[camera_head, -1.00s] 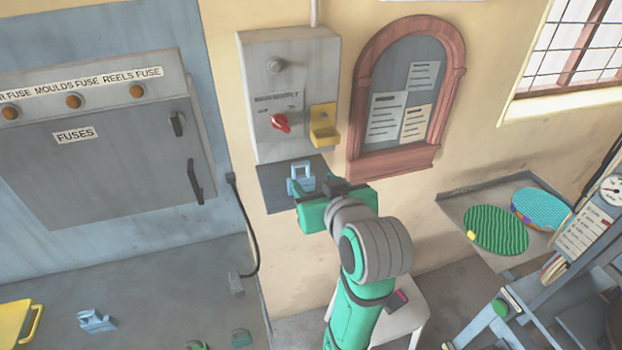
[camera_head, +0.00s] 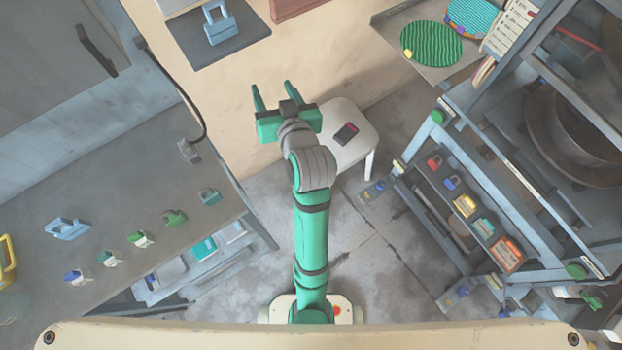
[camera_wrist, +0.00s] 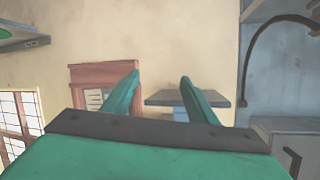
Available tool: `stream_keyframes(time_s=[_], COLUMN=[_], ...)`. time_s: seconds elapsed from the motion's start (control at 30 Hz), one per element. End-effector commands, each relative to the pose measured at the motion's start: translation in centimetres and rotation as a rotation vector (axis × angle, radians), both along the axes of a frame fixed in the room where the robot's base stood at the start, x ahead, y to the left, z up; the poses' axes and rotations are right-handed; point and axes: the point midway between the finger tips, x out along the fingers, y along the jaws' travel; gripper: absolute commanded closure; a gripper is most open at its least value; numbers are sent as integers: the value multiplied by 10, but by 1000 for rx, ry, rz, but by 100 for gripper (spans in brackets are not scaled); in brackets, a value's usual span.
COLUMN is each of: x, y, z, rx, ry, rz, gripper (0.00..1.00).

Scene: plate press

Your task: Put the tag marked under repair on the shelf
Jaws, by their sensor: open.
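A light-blue piece with a loop-shaped top (camera_head: 220,25) stands on the small dark wall shelf (camera_head: 190,48). It looks like the task's tag, but no marking on it is readable. The wrist view is upside down; the shelf (camera_wrist: 160,98) and part of the blue piece (camera_wrist: 180,115) show between and beyond the fingers. My gripper (camera_head: 273,97) is open and empty, in the air to the lower right of the shelf in the head view, clear of shelf and piece.
A white stool (camera_head: 345,155) with a dark and pink object (camera_head: 346,133) stands near my gripper. A bench (camera_head: 150,195) at left holds another light-blue piece (camera_head: 68,228) and several padlocks. The press frame (camera_head: 480,170) stands at right. A tray (camera_head: 400,45) is at upper right.

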Motion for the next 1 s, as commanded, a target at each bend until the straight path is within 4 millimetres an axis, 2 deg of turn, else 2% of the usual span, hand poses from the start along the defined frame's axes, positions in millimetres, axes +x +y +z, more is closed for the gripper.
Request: stream_keyframes(time_s=[0.03, 0.2, 0.37, 0.5, 0.73, 1.0], x=[-10, -40, -75, -112, -180, -265], y=[-5, -24, -42, -57, -75, -86], z=[-19, -61, -95, -118, -143, -149], rx=[5, 9, 1, -15, -55, -110], ry=[10, 4, -6, -18, -41, -74], rz=[-23, -103, -170, -222, -285, -323], gripper=[47, 47, 47, 47, 47, 47])
